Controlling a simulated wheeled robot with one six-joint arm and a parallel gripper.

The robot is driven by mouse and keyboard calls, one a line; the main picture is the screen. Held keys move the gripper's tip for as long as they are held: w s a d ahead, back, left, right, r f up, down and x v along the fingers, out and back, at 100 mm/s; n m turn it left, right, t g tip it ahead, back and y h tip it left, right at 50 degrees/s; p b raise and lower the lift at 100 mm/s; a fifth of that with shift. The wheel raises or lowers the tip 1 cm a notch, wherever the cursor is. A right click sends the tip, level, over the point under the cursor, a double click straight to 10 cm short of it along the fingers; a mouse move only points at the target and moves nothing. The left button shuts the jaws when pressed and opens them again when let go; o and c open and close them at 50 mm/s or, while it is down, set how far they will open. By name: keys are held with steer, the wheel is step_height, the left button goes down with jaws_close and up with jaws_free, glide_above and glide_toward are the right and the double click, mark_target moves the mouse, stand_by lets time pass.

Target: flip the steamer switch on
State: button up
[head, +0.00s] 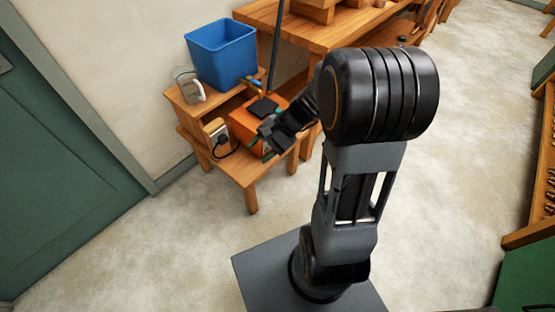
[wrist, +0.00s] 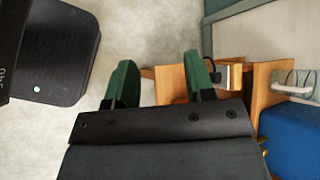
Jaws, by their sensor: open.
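In the head view an orange box (head: 243,121) with a black top sits on the low wooden stand; I cannot tell if it is the steamer. Left of it is a small pale-faced block (head: 214,129) with a black plug and cable, possibly the switch. This block also shows in the wrist view (wrist: 235,74), just right of the right finger. Its switch position is too small to read. My gripper (head: 264,146) is in front of the orange box in the head view. In the wrist view its green-tipped fingers (wrist: 160,78) are spread, with nothing between them.
A blue bin (head: 221,52) and a grey-white item (head: 188,84) stand on the upper shelf. The wooden stand (head: 247,171) is beside a wooden workbench (head: 309,30). A green door (head: 60,180) is at left. Bare floor (head: 180,235) lies in front of the stand.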

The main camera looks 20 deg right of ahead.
steer(key=w+d+f+m+t+h+b, duration=0.1)
steer(key=w+d+f+m+t+b, duration=0.45)
steer(key=f, duration=0.55)
steer(key=w+d+f+m+t+b, duration=0.2)
steer(key=d+f+m+t+b, duration=0.25)
steer(key=d+f+m, duration=0.5)
steer(key=w+d+f+m+t+h+b, duration=0.1)
steer(key=w+d+f+m+t+b, duration=0.4)
steer(key=f, duration=0.7)
steer(key=shift+m+t, duration=0.3)
steer(key=shift+t, duration=0.2)
steer(key=x, duration=0.3)
steer(key=b+x, duration=0.1)
steer(key=x, duration=0.3)
steer(key=a+x, duration=0.1)
steer(key=x, duration=0.3)
steer(key=shift+a, duration=0.25)
steer(key=shift+s, duration=0.1)
jaws_close()
